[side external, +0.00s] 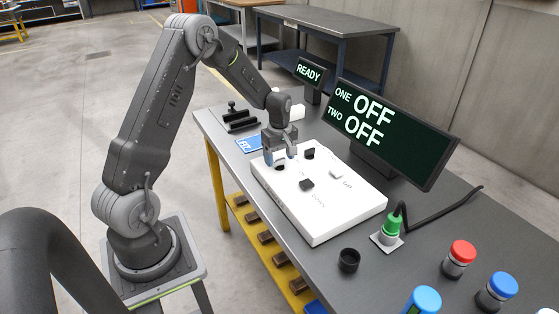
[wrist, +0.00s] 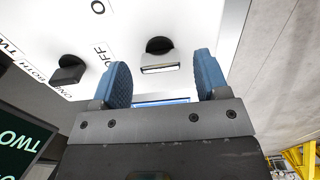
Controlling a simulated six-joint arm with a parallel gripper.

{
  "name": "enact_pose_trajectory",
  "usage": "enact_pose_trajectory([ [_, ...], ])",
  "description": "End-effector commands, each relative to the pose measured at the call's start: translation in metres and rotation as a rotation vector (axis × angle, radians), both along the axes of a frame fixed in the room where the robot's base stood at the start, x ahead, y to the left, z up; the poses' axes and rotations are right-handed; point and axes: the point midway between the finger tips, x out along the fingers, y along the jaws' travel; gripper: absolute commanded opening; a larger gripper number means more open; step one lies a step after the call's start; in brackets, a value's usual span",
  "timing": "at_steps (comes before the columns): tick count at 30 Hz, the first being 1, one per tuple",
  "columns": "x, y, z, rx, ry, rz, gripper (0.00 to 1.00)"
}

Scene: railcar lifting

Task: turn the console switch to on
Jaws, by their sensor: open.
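The white console (side external: 318,214) lies on the grey table, with several controls on its top. In the side view a dark knob (side external: 280,167) shows partly under my gripper (side external: 281,160). My gripper (wrist: 163,78) is open, its blue fingers spread at either side of the pale mark and the knob just ahead of them. I cannot tell whether the fingers touch the console. The large screen (side external: 390,132) reads ONE OFF, TWO OFF.
A small READY screen (side external: 308,72) stands behind. A green-topped plug (side external: 391,224), a black cup (side external: 349,260) and red (side external: 462,252) and blue (side external: 503,285) capped cylinders stand at right.

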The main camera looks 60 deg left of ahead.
Motion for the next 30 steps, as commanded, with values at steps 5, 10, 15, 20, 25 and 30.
enact_pose_trajectory([
  [5, 0.000, 0.000, -0.015, 0.000, 0.001, 0.000, 0.68],
  [10, 0.000, 0.000, -0.017, 0.001, -0.001, 0.000, 0.68],
  [15, 0.000, 0.000, -0.017, 0.001, -0.001, 0.000, 0.66],
  [20, 0.000, 0.000, -0.017, 0.000, -0.001, 0.000, 0.51],
  [25, 0.000, 0.000, -0.016, 0.000, -0.001, 0.000, 0.35],
  [30, 0.000, 0.000, -0.016, 0.000, -0.001, 0.000, 0.19],
])
